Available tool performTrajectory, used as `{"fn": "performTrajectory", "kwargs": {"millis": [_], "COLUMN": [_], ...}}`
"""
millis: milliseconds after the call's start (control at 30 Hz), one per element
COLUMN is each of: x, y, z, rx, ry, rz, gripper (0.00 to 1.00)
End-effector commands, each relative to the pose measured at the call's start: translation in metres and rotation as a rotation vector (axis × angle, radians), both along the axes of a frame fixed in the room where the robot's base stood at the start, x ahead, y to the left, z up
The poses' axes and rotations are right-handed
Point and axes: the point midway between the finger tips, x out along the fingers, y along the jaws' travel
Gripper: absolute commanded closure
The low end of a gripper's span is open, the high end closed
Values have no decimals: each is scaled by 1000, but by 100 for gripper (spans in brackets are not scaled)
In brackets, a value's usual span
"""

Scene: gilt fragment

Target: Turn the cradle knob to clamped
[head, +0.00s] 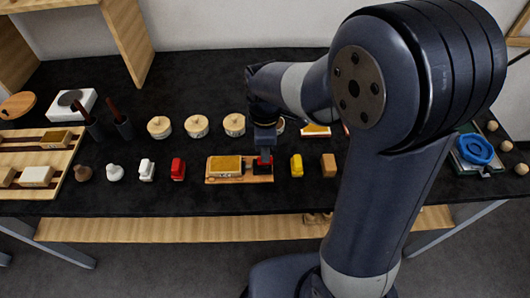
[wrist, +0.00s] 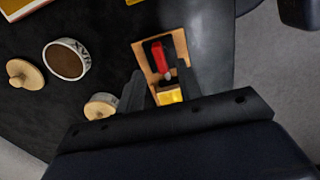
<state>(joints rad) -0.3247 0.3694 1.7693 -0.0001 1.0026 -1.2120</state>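The cradle (head: 243,181) is a small wooden board near the front edge of the black table, with a gilt-topped block (head: 226,166) on its left part. Its red knob (head: 262,161) sits on a dark base at the right, partly hidden under my gripper (head: 264,155). In the wrist view the red knob (wrist: 157,53) is a bar with a pale end, lying on the board (wrist: 142,52). My gripper (wrist: 160,72) has its two dark fingers apart, with the knob's pale end and a bright yellow patch showing between them. Contact with the knob cannot be told.
Lidded jars (head: 196,127) stand behind the cradle. A red piece (head: 178,169) is at its left; yellow (head: 296,166) and brown (head: 328,166) pieces are at its right. An open jar (wrist: 66,60) with brown contents shows in the wrist view. A wooden tray (head: 62,160) lies far left.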

Motion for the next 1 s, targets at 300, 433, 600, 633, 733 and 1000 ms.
{"fn": "performTrajectory", "kwargs": {"millis": [300,433,600,633,733,1000], "x": [0,0,0,0,0,0], "y": [0,0,0,0,0,0], "z": [59,69,72,72,72,56], "rx": [1,1,0,0,0,-1], "ry": [-2,-2,0,0,0,4], "rz": [0,0,0,0,0,0], "gripper": [65,65,65,65,65,65]}}
